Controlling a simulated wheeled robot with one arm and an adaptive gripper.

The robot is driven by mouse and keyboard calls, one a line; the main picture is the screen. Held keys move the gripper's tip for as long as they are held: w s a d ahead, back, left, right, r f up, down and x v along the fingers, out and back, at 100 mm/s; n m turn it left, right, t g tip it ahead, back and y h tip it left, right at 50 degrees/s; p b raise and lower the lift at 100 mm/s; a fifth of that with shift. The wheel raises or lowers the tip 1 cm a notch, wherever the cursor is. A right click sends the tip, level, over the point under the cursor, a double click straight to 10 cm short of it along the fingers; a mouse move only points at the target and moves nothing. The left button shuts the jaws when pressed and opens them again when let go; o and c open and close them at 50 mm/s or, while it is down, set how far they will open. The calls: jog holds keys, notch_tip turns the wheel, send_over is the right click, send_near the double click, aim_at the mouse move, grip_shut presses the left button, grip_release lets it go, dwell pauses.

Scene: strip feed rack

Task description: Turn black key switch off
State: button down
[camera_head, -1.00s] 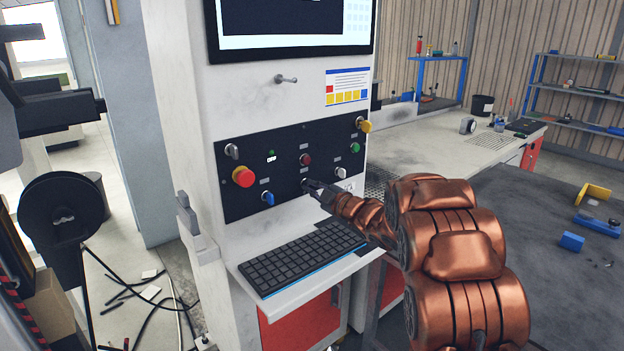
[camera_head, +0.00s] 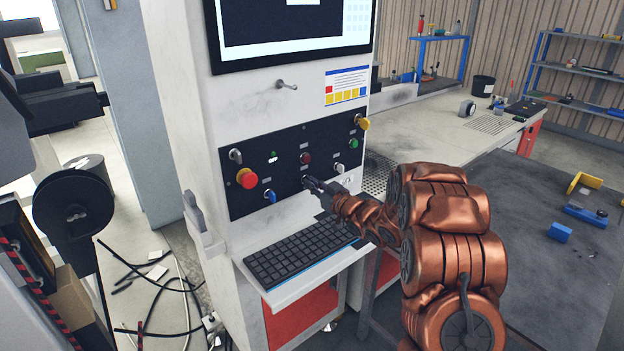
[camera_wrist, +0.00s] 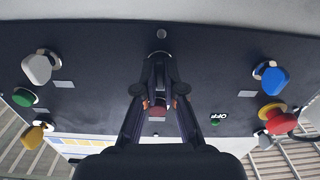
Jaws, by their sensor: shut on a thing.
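The black key switch sits low in the middle of the black control panel (camera_head: 240,206). My gripper (camera_head: 312,183) is at the panel there, its fingers closed around the switch. The fingers hide nearly all of the switch, so its turn position cannot be read. In the wrist view my gripper (camera_wrist: 160,62) has its fingertips drawn together against the panel, which appears upside down. A small "OFF" sign (camera_head: 272,158) with a green mark shows on the panel, left of the red button (camera_head: 305,158) above my gripper.
Close by are a blue switch (camera_head: 270,195), a white switch (camera_head: 339,168), a red mushroom button (camera_head: 247,178), a green button (camera_head: 352,143) and a yellow knob (camera_head: 361,122). A keyboard (camera_head: 300,252) on a shelf lies below my gripper.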

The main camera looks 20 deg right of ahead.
jog(key=shift+m+p, duration=0.35)
jog(key=shift+m, duration=0.25)
jog(key=c, duration=1.3)
grip_release()
jog(key=v, duration=1.2)
